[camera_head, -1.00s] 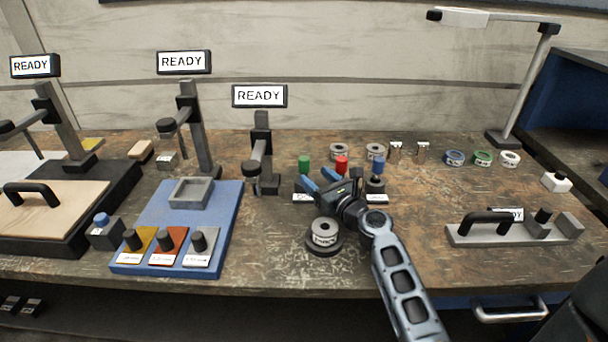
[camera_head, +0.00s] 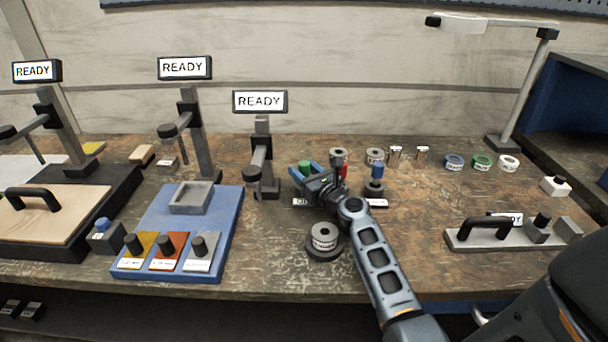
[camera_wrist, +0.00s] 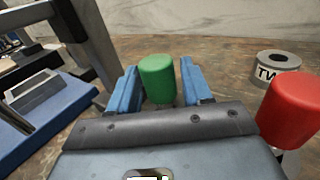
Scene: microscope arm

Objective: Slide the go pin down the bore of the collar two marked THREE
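The green-capped pin (camera_head: 305,167) stands upright at the back middle of the bench. In the wrist view its green cap (camera_wrist: 157,78) lies between my gripper's two blue fingers. My gripper (camera_head: 307,178) is open around it, with a small gap at each side; it also shows in the wrist view (camera_wrist: 159,85). A grey collar (camera_head: 324,236) with a small label that seems to read THREE sits on a dark round base nearer the front edge, its bore facing up. The pin's lower part is hidden by my gripper.
A red-capped pin (camera_wrist: 292,108) stands close to the right of my gripper, and a blue-capped pin (camera_head: 377,172) stands beyond it. Grey collars (camera_head: 375,155) stand behind, one marked TW- (camera_wrist: 277,65). A microscope stand (camera_head: 262,160) is close on the left.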

